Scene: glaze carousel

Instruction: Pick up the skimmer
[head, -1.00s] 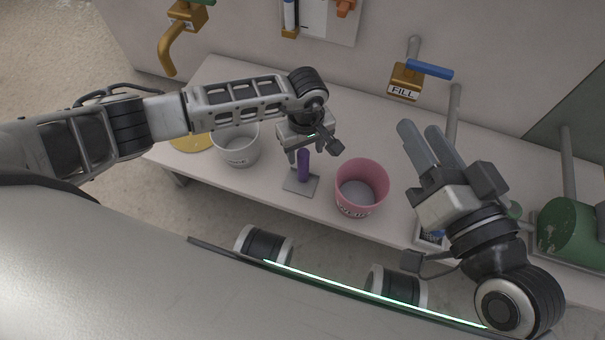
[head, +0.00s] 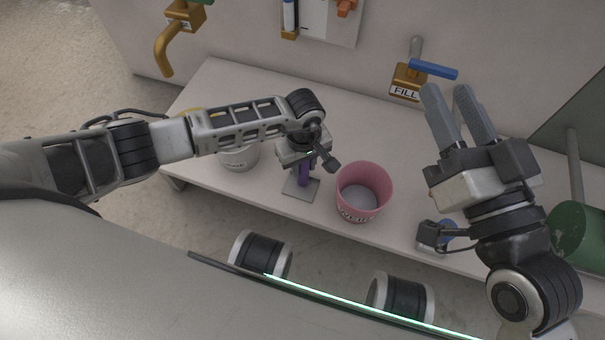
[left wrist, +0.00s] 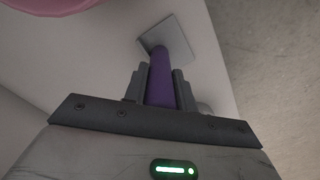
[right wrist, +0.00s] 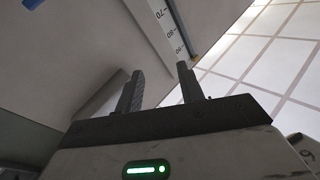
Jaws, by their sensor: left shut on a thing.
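The skimmer (head: 304,176) shows as an upright purple handle above a grey square plate (head: 290,190) on the bench. I cannot tell whether the plate is part of it or a stand. In the left wrist view the handle (left wrist: 162,80) runs between the fingers. My left gripper (head: 303,163) is shut on this handle from above, and its fingers partly hide it. My right gripper (head: 448,92) is open and empty, raised over the right part of the bench. Its spread fingers also show in the right wrist view (right wrist: 160,72).
A pink bucket (head: 378,174) stands just right of the skimmer. A white bucket (head: 240,162) stands to its left, partly under my left arm. A FILL tap (head: 407,82) with a blue lever is on the back wall. A green vessel (head: 583,238) is at the far right.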

